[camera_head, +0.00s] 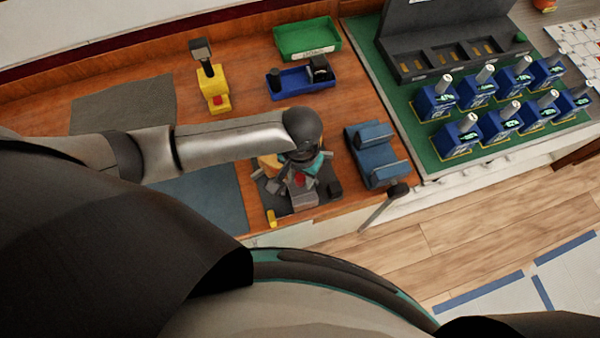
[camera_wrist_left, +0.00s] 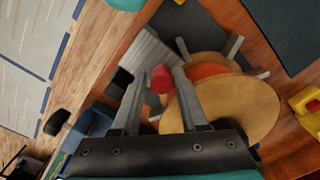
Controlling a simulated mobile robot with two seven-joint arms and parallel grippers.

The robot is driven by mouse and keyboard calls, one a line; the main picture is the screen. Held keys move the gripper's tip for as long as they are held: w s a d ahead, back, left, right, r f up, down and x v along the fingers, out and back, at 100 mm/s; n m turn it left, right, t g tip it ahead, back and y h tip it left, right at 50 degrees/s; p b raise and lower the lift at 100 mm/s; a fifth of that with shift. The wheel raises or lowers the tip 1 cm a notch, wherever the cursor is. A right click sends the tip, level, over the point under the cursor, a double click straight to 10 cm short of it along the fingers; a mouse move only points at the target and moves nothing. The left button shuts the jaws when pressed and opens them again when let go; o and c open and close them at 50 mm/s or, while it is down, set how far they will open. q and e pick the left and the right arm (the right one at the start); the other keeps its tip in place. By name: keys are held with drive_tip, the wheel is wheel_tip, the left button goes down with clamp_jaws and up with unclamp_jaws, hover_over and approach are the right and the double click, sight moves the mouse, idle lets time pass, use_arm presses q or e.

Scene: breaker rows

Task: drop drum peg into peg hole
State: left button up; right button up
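My left gripper (camera_head: 297,182) reaches down over a dark board (camera_head: 283,206) near the table's front edge. In the left wrist view the two fingers (camera_wrist_left: 161,72) stand apart, with a red peg-like piece (camera_wrist_left: 160,79) between their tips. I see no clear contact on it. The red piece also shows small in the head view (camera_head: 300,179). A round tan drum with an orange band (camera_wrist_left: 245,105) lies beside and partly behind the right-hand finger. A grey ribbed block (camera_wrist_left: 150,62) is beside the left-hand finger. I cannot make out the peg hole. My right gripper is not in view.
A blue double-block fixture (camera_head: 376,155) stands right of the board, with a black-knobbed rod (camera_head: 377,207) nearby. Behind are a yellow stand (camera_head: 213,92), a blue tray (camera_head: 290,84) and a green bin (camera_head: 307,40). Several blue breakers stand on a green mat (camera_head: 420,155) at right.

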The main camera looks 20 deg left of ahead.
use_arm(q)
drive_tip(key=shift+o, duration=1.2)
drive_tip(key=shift+a, duration=0.1)
drive_tip(key=shift+w, duration=0.1)
drive_tip(key=shift+w+r, duration=0.2)
drive_tip(key=shift+r, duration=0.35)
wheel_tip(320, 180, up, 14)
drive_tip(key=p, duration=0.1)
drive_tip(key=shift+s+p, duration=0.35)
drive_tip(key=shift+s, duration=0.05)
